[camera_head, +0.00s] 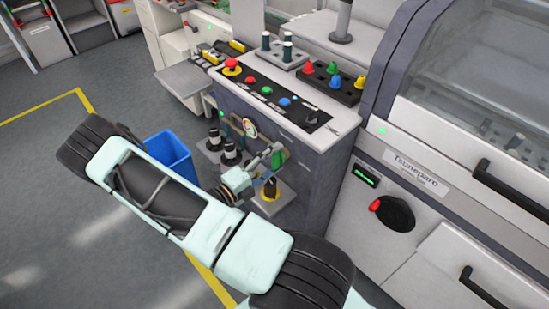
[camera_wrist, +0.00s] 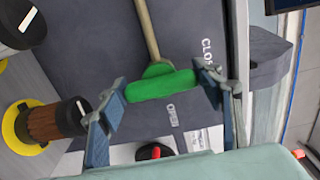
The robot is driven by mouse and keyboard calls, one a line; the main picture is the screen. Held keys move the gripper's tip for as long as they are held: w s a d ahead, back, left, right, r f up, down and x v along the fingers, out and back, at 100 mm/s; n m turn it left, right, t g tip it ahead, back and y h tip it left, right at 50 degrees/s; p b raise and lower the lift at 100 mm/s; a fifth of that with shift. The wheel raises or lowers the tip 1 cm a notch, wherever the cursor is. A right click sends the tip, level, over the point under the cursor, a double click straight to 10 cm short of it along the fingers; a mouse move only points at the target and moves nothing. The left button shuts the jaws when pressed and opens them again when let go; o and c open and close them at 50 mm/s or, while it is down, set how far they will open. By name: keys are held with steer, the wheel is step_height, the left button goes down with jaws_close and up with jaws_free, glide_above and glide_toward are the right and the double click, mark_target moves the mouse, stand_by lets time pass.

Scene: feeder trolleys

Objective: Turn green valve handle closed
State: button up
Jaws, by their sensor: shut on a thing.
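The green valve handle (camera_wrist: 160,85) lies between the two fingers of my gripper (camera_wrist: 164,90) in the wrist view. The fingers are shut on it, one at each end of the green bar. A tan stem (camera_wrist: 148,30) runs from the handle to the top of the picture. A "CLOSED" label (camera_wrist: 207,52), partly covered by a finger, is at the right, and an "OPEN" label (camera_wrist: 172,116) is below the handle. In the head view my gripper (camera_head: 266,158) is at the trolley front, and a bit of the green handle (camera_head: 278,158) shows beside it.
A black-topped knob on a yellow ring shows in the head view (camera_head: 270,190) and left of my gripper in the wrist view (camera_wrist: 45,122). Black knobs (camera_head: 230,152) stand left. A button panel (camera_head: 265,95) is above. A blue bin (camera_head: 172,150) stands on the floor.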

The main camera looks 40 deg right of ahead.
stand_by(0.4)
steer(key=o, duration=1.2)
steer(key=shift+c, duration=0.2)
steer(key=s+a, duration=0.1)
steer(key=a, duration=1.1)
